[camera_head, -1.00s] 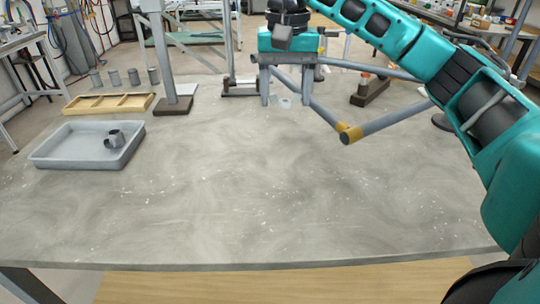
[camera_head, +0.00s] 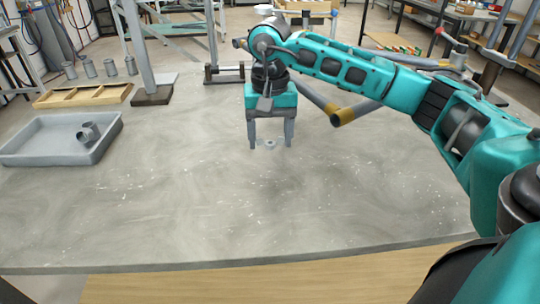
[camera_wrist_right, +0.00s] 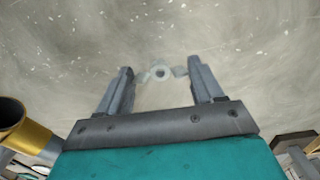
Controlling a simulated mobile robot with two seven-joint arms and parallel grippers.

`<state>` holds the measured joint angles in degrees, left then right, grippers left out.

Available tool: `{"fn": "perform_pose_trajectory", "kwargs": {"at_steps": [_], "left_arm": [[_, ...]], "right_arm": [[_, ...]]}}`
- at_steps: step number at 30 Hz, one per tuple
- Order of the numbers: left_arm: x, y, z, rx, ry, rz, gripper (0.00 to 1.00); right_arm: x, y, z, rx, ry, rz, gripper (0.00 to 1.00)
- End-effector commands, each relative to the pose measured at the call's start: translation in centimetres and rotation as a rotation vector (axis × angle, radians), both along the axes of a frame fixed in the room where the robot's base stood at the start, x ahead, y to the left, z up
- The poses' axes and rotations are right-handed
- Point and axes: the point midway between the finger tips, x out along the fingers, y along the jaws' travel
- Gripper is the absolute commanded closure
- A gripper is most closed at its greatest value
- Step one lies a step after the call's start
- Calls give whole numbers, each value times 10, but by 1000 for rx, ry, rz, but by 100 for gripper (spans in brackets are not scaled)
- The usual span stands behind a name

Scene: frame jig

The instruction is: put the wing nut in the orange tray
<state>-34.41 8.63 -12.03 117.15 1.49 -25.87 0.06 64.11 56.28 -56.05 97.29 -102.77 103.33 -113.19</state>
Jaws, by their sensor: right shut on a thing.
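The small pale grey wing nut (camera_head: 269,146) is between the fingertips of my right gripper (camera_head: 271,144), which is shut on it above the grey table. In the right wrist view the wing nut (camera_wrist_right: 160,73) shows its round hub and a wing toward each finger of the gripper (camera_wrist_right: 161,76). No orange tray is visible. A grey-blue tray (camera_head: 97,156) stands at the left of the table with a grey pipe fitting (camera_head: 87,131) in it. My left gripper is out of view.
A divided wooden tray (camera_head: 84,95) lies behind the grey-blue tray, with several grey cylinders (camera_head: 90,67) beyond it. A frame of grey tubes with a yellow-brown joint (camera_head: 342,116) stands behind my right gripper. The table's middle and front (camera_head: 230,205) are clear.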

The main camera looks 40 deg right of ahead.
Motion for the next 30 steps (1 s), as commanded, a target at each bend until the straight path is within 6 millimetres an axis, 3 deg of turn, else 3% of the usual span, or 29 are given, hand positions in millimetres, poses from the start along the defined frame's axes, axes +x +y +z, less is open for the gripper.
{"fn": "perform_pose_trajectory", "kwargs": {"at_steps": [5,12,24,25,30], "left_arm": [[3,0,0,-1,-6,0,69],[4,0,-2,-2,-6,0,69],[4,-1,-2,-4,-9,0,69],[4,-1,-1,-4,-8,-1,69],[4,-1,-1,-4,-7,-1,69]], "right_arm": [[0,0,-12,1,1,0,63],[-1,0,-46,0,2,1,63],[0,0,-53,0,0,1,63],[0,0,-51,1,-1,1,31],[0,0,-51,0,0,1,14]]}}
